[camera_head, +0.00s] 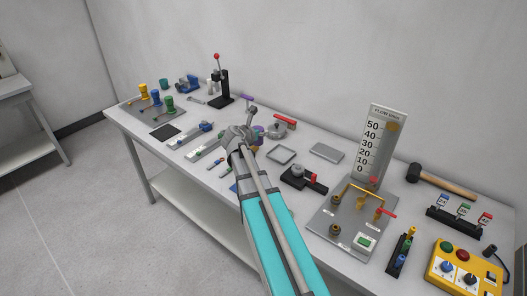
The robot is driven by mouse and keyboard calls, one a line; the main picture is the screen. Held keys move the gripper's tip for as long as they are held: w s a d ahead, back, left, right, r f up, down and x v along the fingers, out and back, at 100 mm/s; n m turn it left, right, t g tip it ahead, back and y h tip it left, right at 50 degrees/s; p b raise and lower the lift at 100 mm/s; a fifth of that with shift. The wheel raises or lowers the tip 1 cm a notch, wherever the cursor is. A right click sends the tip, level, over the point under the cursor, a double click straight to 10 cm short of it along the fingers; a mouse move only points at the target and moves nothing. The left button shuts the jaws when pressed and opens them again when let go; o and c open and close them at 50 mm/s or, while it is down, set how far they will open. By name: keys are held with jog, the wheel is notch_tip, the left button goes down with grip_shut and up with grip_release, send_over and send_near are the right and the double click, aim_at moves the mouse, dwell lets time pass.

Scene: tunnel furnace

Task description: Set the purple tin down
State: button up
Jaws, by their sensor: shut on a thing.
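A small purple thing, which looks like the purple tin (259,130), shows just to the right of my gripper (245,128), partly hidden behind it. My gripper is over the middle of the workbench (185,185). It is shut on the tin as far as I can see, though the fingers are small and the arm hides part of the hold. I cannot tell whether the tin touches the bench top.
A grey tray (281,154) and a flat grey plate (327,152) lie right of my gripper. A red-handled device (284,126) is close by. A black press (222,90) stands behind left. A flow-gauge panel (372,145) stands tall at right, with a mallet (440,181) beyond.

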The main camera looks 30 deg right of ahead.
jog(key=s+d+m, duration=0.1)
jog(key=s+d, duration=0.3)
jog(key=d, duration=0.6)
jog(key=shift+s+d+r+g+h, duration=0.2)
jog(key=shift+s+r+g+h, duration=0.1)
jog(key=shift+g+h, duration=0.1)
jog(key=shift+w+f, duration=0.1)
jog(key=shift+w, duration=0.05)
jog(key=shift+w+d+f+b, duration=0.2)
jog(key=shift+w+f+b, duration=1.3)
jog(key=shift+w, duration=0.65)
jog(key=shift+w+d+f+b, duration=0.25)
jog(key=shift+w+f+b, duration=1.2)
jog(key=shift+w, duration=0.7)
jog(key=shift+w+d+f+b, duration=0.2)
jog(key=shift+w+f+b, duration=1.3)
jog(key=shift+w, duration=0.65)
